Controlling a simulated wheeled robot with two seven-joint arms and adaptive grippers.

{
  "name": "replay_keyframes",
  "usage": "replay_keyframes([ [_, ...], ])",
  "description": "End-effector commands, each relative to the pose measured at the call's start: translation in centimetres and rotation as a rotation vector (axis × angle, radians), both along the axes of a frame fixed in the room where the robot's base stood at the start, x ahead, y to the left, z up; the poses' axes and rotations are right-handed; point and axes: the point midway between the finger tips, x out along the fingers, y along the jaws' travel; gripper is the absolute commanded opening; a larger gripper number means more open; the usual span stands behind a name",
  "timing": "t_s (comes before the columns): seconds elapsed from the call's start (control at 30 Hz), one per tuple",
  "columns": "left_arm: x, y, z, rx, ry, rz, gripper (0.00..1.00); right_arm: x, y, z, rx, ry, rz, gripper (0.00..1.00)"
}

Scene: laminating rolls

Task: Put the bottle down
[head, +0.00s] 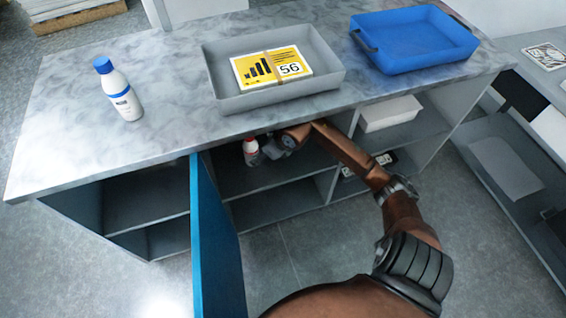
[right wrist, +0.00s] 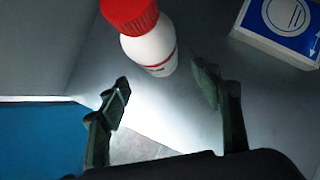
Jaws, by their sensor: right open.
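A white bottle with a red cap (right wrist: 150,45) stands in the cabinet below the counter, seen in the right wrist view. It also shows in the head view (head: 251,153), beside my right gripper (head: 272,149). In the right wrist view the right gripper's fingers (right wrist: 165,100) are spread apart and empty, with the bottle just beyond their tips. A second white bottle with a blue cap (head: 120,92) stands upright on the countertop at the left. My left gripper is in neither view.
The grey counter (head: 165,130) carries a grey tray (head: 335,78) with yellow cards and a blue tray (head: 415,45). A blue cabinet door (head: 213,245) stands open left of my right arm. A blue and white box (right wrist: 285,25) lies near the red-capped bottle.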

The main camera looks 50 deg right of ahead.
Motion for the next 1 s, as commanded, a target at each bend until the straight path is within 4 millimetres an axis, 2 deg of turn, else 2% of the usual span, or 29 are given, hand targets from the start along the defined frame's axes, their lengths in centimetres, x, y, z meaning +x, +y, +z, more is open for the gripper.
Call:
replay_keyframes([
  [0.2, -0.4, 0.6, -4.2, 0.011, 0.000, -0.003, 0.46, -4.0, -0.4, 0.3, -0.002, 0.000, 0.000, 0.59],
  [0.43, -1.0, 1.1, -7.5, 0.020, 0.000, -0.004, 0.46, -7.0, -0.6, 0.2, -0.001, 0.000, 0.000, 0.59],
  [0.6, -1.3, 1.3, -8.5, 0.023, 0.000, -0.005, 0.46, -8.0, -0.6, 0.0, -0.001, 0.000, -0.001, 0.59],
  [0.87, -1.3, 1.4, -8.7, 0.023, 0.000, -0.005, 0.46, -8.1, -0.5, -0.1, 0.002, -0.001, 0.000, 0.59],
  [0.97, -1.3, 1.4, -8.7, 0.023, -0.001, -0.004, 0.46, -8.1, 1.1, -0.3, 0.059, -0.020, 0.009, 0.59],
  [1.0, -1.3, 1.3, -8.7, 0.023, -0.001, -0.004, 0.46, -8.1, 2.5, -0.5, 0.113, -0.040, 0.014, 0.59],
])
